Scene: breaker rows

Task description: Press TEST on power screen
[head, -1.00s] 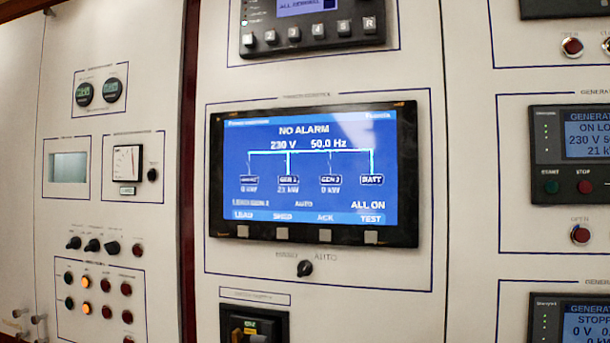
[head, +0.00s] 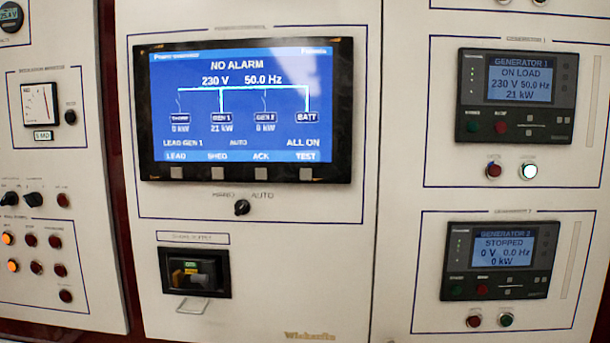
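The power screen (head: 250,110) is a black-framed blue display at the upper left of the middle panel in the head view. It reads NO ALARM, 230 V, 50.0 Hz, with GEN 1 at 21 kW and ALL ON. Along its bottom are the labels LEAD, SHED, ACK and TEST, each over a grey square button. The TEST button (head: 306,174) is the rightmost one, under the TEST label (head: 305,156). Neither of my grippers shows in the head view.
A MANU/AUTO knob (head: 242,208) sits below the screen. Lower is a shore supply breaker (head: 194,273) in a dark recess. To the right are the generator 1 controller (head: 516,97) and the stopped generator controller (head: 500,260). Lamps and switches fill the left panel.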

